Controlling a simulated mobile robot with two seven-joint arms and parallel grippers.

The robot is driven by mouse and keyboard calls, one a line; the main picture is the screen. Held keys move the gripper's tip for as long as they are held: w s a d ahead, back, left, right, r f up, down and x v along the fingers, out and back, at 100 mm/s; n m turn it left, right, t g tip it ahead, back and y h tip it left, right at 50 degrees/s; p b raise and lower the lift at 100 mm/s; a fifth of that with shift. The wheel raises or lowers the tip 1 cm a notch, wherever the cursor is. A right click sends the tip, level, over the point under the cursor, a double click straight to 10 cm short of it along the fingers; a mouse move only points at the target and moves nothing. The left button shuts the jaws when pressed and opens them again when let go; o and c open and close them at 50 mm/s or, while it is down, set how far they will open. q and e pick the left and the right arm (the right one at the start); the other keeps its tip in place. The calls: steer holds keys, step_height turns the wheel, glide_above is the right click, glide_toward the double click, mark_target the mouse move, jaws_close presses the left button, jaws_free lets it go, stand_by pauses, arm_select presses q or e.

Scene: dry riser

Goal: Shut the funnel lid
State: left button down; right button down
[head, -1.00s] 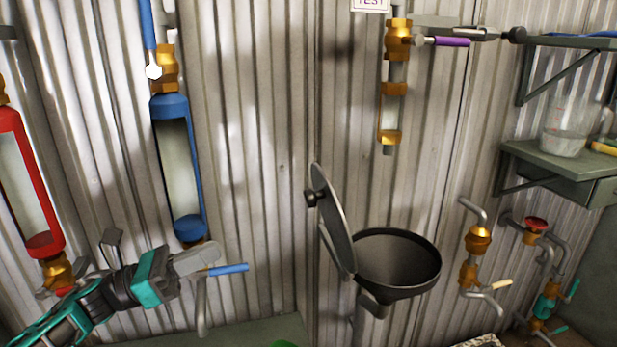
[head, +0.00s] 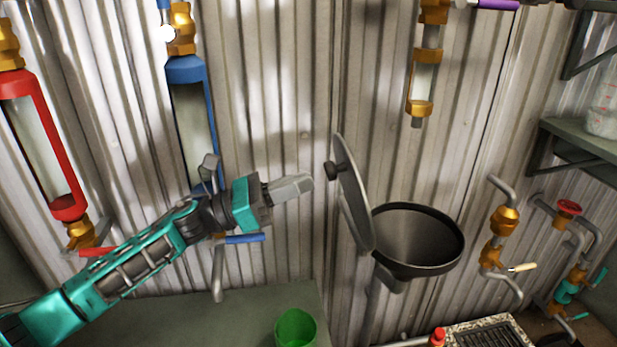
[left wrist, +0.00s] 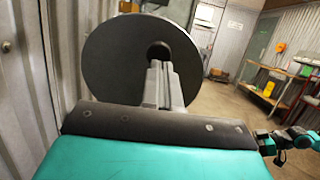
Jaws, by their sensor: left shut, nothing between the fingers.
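The dark round funnel lid (head: 354,195) stands open, nearly upright, on the left side of the grey funnel (head: 417,240). A black knob (head: 331,171) sticks out from its outer face towards my left gripper. My left gripper (head: 309,184) is shut and empty, just left of the lid and a little below the knob, with a small gap in the head view. In the left wrist view the lid (left wrist: 115,62) fills the upper middle, with the knob (left wrist: 160,50) just beyond the fingertips (left wrist: 158,66). Contact cannot be told there. My right gripper is not in the head view.
A blue-framed sight glass (head: 187,70) and a blue-handled valve (head: 245,239) are on the wall near my left arm. A green cup (head: 296,328) stands on the bench below. Brass valves (head: 504,220) are right of the funnel.

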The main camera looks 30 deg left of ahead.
arm_select(q)
steer(key=shift+x, duration=1.15)
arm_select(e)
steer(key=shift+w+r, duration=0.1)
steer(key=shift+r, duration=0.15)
